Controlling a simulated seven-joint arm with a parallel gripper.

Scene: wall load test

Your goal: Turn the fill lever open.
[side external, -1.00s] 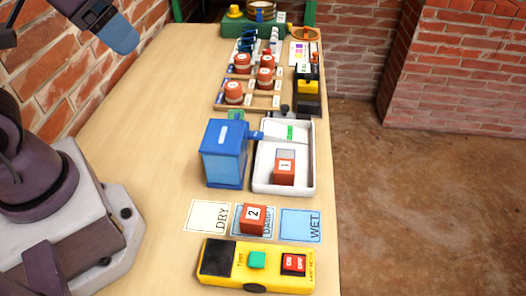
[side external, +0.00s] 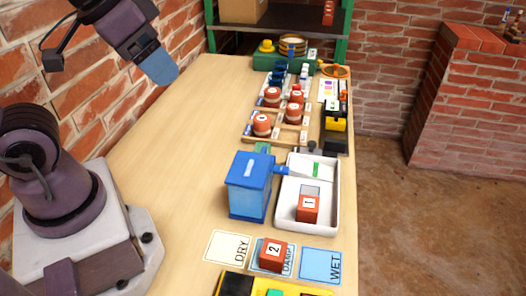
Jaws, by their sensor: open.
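A blue tank (side external: 249,187) with a lid stands upright on the table, left of a white tray (side external: 334,222). A small blue part (side external: 281,170) sticks out from the tank's right side towards the tray; I cannot tell whether it is the fill lever or a spout. A red block marked 1 (side external: 307,209) sits in the tray. My gripper (side external: 160,67), with blue fingertips, is raised at the upper left, well apart from the tank. It is open, with nothing seen in it.
A red block marked 2 (side external: 272,255) sits on the middle card, between the DRY card (side external: 228,246) and the WET card (side external: 321,265). A yellow device (side external: 258,288) is cut off below. Red-topped jars (side external: 262,124) stand behind the tank. The table's left side (side external: 185,150) is clear.

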